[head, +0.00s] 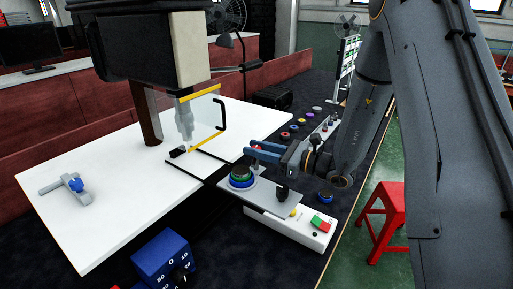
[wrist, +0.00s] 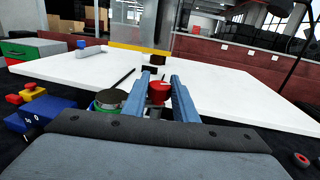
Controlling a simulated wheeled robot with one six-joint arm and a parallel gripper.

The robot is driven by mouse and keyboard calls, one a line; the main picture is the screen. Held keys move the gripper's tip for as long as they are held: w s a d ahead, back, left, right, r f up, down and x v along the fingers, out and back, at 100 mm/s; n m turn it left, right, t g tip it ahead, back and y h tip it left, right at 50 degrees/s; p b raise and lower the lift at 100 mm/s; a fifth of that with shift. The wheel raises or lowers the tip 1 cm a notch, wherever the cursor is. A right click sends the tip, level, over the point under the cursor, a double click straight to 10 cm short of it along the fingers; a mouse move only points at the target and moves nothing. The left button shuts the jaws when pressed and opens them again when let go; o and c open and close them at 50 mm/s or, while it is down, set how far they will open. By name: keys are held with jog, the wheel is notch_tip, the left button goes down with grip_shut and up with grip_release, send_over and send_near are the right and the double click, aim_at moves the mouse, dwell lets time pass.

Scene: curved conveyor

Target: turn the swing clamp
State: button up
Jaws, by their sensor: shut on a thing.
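My gripper (head: 255,150) reaches leftward over a grey plate (head: 262,201) at the edge of the white table. In the wrist view its two blue fingers (wrist: 159,77) stand on either side of a red-topped round piece (wrist: 159,90) and are shut on it. This piece seems to belong to the swing clamp; the rest of it is hidden below the fingers. A round green, blue and dark part (head: 241,177) stands on the plate beside the fingers; it also shows left of them in the wrist view (wrist: 110,99).
A white table (head: 100,220) holds a grey piece with a blue knob (head: 72,188). A machine head (head: 184,115) with yellow-edged guard hangs over it. A blue control box (head: 165,257) stands in front. A white box with red and green buttons (head: 300,228) lies below the plate.

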jog(key=m+t+h+b, duration=0.1)
jog(key=m+t+h, duration=0.3)
jog(key=t, duration=0.1)
jog(key=shift+m+h, duration=0.3)
jog(key=shift+h, duration=0.1)
jog(key=shift+t, duration=0.4)
jog(key=o, duration=1)
jog(key=shift+o, duration=0.2)
jog(key=shift+s, duration=0.1)
jog(key=b+v, duration=0.1)
jog(key=v, duration=0.6)
jog(key=shift+s+d+r+b, duration=0.1)
jog(key=shift+s+d+b, duration=0.1)
jog(key=shift+s+b, duration=0.15)
jog(key=shift+a, duration=0.1)
